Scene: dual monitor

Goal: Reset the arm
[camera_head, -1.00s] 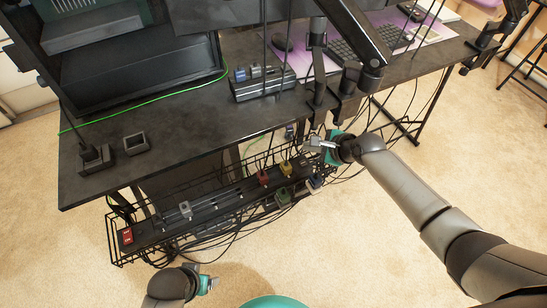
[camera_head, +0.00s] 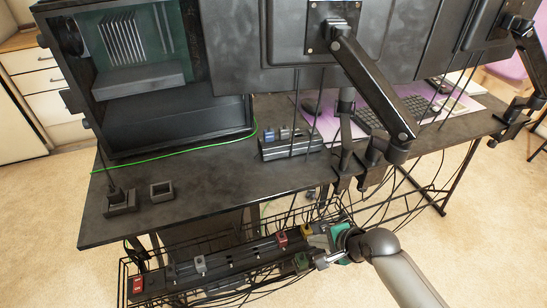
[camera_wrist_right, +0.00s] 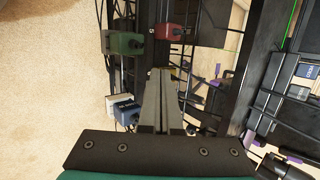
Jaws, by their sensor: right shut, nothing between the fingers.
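My right gripper (camera_head: 319,241) is at the right end of the wire cable tray below the desk's near edge, its arm coming in from the lower right. In the right wrist view its fingers (camera_wrist_right: 158,78) are shut together with nothing between them. Close to them are a green plug (camera_wrist_right: 124,43), a red plug (camera_wrist_right: 172,32) and a blue-grey plug (camera_wrist_right: 126,112). The head view also shows the red plug (camera_head: 281,240) and the green plug (camera_head: 300,262) left of the gripper. My left gripper is out of view.
The wire tray (camera_head: 123,268) holds a black power strip (camera_head: 232,254) and many loose cables. Above it is the dark desk (camera_head: 215,187) with an open computer case (camera_head: 165,125), a small dock (camera_head: 290,145) and monitor arms (camera_head: 375,90). Carpet (camera_head: 65,195) is free at the left.

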